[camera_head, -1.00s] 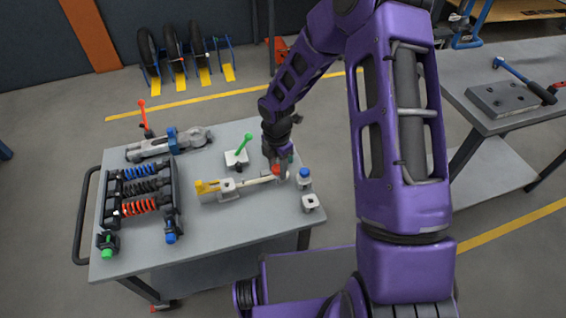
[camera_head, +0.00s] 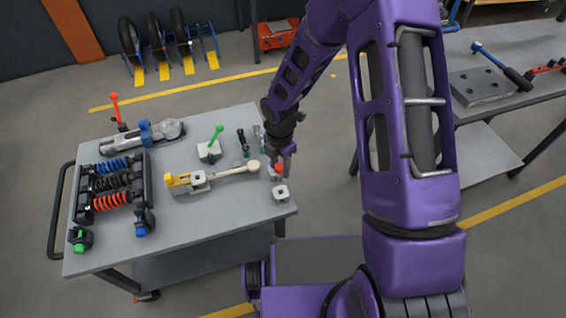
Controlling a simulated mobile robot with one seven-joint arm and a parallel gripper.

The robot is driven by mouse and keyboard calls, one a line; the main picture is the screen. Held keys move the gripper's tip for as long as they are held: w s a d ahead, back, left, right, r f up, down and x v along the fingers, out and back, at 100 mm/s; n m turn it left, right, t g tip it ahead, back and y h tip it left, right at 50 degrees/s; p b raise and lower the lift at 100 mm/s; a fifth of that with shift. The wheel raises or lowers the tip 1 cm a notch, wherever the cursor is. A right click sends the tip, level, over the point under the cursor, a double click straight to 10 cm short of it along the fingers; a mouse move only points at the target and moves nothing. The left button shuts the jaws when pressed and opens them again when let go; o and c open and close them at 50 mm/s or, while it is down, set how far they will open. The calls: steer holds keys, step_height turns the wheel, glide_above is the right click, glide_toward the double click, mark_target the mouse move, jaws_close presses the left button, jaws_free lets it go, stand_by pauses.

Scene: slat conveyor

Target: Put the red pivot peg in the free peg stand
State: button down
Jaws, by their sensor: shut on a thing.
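My gripper (camera_head: 281,161) is shut on the red pivot peg (camera_head: 279,167) at the right edge of the cart. Only a small red part of the peg shows below the fingers. The free peg stand (camera_head: 281,193) is a small pale block with a dark hole, just below the peg in the picture. Another stand (camera_head: 272,174) shows partly behind the peg and gripper. The pale lever (camera_head: 230,172) lies across the cart, and its round right end (camera_head: 253,165) shows no red peg.
The grey cart top (camera_head: 220,205) also holds a rack of coloured springs (camera_head: 112,187), a green-handled clamp (camera_head: 211,148), dark tools (camera_head: 243,142) and a grey linkage (camera_head: 143,137). The front middle of the cart is clear. A workbench (camera_head: 500,120) stands at the right.

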mark_target(281, 181)
steer(key=shift+f+b, duration=3.5)
steer(key=shift+f, duration=1.35)
steer(key=shift+c, duration=1.9)
jaws_free()
steer(key=shift+r, duration=0.1)
step_height(281, 181, up, 17)
steer(key=p, duration=0.3)
steer(key=shift+r+p, duration=0.15)
steer(key=shift+p, duration=0.2)
